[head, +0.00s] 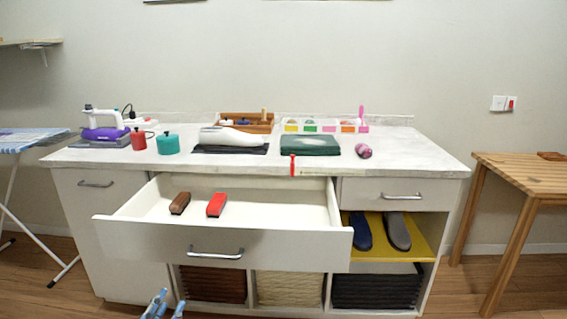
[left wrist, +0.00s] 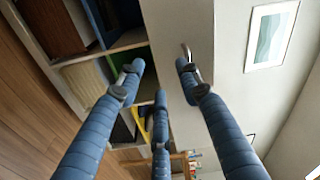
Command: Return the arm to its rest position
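My left gripper (head: 167,303) shows only as blue fingertips at the bottom edge of the head view, in front of and below the open drawer (head: 130,236). In the left wrist view its three blue segmented fingers (left wrist: 160,80) are spread apart with nothing between them. A metal handle (left wrist: 186,50) shows behind the fingertips there; whether a finger touches it I cannot tell. The rest of the left arm is hidden in the head view. My right gripper is in neither view.
The drawer holds a brown brush (head: 180,203) and a red brush (head: 216,204) and juts out from the cabinet (head: 110,190). Various items stand on the worktop (head: 400,152). An ironing board (head: 30,138) is at left, a wooden table (head: 525,172) at right.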

